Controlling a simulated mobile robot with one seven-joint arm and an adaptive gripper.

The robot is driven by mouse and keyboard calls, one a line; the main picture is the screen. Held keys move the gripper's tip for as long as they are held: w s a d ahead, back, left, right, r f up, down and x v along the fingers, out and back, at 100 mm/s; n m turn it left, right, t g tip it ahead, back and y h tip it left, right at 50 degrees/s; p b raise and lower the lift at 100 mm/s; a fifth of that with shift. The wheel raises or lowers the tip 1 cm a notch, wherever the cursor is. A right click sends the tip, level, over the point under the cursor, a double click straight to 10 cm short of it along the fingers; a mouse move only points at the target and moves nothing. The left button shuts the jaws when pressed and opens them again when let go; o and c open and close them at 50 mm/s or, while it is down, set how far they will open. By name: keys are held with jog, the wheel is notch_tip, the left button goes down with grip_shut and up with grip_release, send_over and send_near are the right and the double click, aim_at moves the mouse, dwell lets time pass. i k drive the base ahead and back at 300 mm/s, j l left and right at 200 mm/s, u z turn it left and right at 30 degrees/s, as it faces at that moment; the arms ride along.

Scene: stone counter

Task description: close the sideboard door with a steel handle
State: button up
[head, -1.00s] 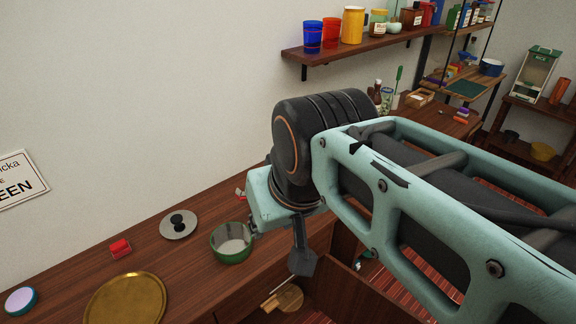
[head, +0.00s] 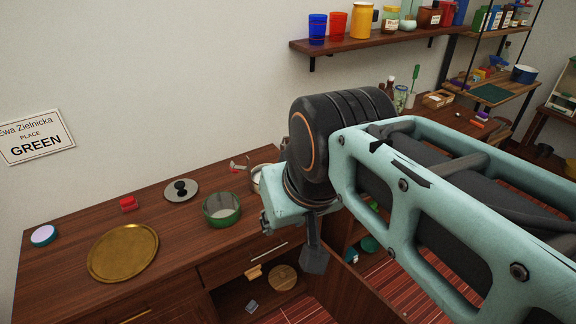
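The brown wooden sideboard (head: 150,205) stands along the wall at the left. Its open door (head: 352,298) juts out to the right of an open compartment, below my arm. A handle on the door does not show. A drawer above the compartment bears a pale metal bar handle (head: 268,251). My gripper (head: 314,262) hangs pointing down near the upper edge of the open door. My wrist hides part of it, so its opening and any contact with the door cannot be told.
A round wooden board (head: 283,278) and small items lie in the compartment. Red striped floor (head: 395,280) shows beyond the door.

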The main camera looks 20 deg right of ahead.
aim_at(348, 298)
jog(key=k+l+u, duration=0.2)
jog(key=l, duration=0.15)
jog(key=k+l+u, duration=0.4)
jog(key=l, duration=0.2)
jog(key=l+u, duration=0.15)
jog(key=l, duration=0.25)
jog(key=k+l+u, duration=0.2)
jog(key=l, duration=0.15)
jog(key=k+l+u, duration=0.2)
jog(key=l, duration=0.15)
jog(key=l+u, duration=0.3)
jog(key=l, duration=0.45)
jog(key=l+u, duration=0.15)
jog(key=l, duration=0.3)
jog(key=k+l+u, duration=0.15)
jog(key=l, duration=0.3)
jog(key=k+l+u, duration=0.1)
jog(key=l, duration=0.35)
jog(key=k, duration=0.3)
jog(key=u, duration=0.45)
jog(key=i, duration=0.05)
